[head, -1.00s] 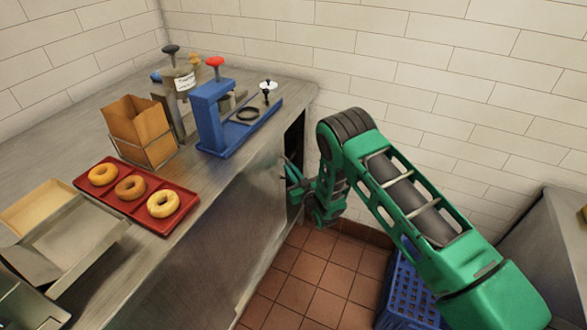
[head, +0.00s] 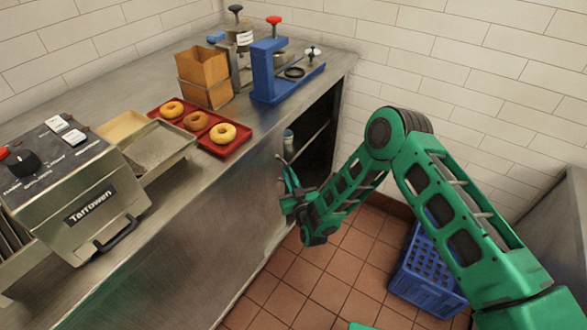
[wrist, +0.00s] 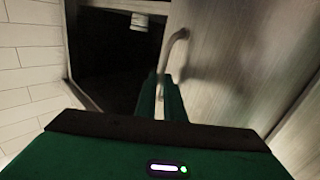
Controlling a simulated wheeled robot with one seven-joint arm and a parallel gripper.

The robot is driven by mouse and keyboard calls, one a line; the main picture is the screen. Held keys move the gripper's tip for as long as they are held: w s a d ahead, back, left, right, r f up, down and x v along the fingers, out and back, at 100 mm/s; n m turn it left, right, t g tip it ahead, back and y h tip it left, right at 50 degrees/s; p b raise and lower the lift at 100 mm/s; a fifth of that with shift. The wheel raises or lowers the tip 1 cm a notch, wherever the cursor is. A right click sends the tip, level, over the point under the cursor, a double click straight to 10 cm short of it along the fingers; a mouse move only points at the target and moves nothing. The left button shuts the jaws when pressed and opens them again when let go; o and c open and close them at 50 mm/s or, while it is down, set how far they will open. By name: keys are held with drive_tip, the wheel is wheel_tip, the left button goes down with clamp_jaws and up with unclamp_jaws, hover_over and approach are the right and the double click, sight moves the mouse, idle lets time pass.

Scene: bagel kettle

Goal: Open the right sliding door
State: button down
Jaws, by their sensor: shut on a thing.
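The right sliding door (head: 248,190) is a brushed metal panel on the front of the counter. It stands partly open, with a dark opening (head: 318,140) at its right. My gripper (head: 287,182) is at the door's right edge. In the wrist view the curved metal door handle (wrist: 178,38) runs down between the green fingers of my gripper (wrist: 160,98), which are shut on it. The door panel (wrist: 235,60) fills the right of that view and the dark opening (wrist: 105,50) lies to the left. The lower end of the handle is hidden by the fingers.
Inside the opening are a shelf and a grey cylindrical item (head: 288,143). On the counter stand a red tray (head: 232,148) of bagels, a blue press (head: 265,75) and a Tarrowen machine (head: 75,190). A blue crate (head: 425,285) is on the tiled floor at right.

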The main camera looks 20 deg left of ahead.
drive_tip(key=s, duration=0.2)
drive_tip(key=s+a, duration=0.1)
drive_tip(key=s, duration=0.1)
drive_tip(key=shift+f, duration=0.3)
drive_tip(key=c, duration=2)
unclamp_jaws()
drive_tip(key=shift+a, duration=0.1)
drive_tip(key=shift+o, duration=0.7)
drive_tip(key=shift+a+r, duration=0.1)
drive_tip(key=v, duration=1)
drive_tip(key=shift+s+d, duration=0.25)
drive_tip(key=shift+d, duration=0.05)
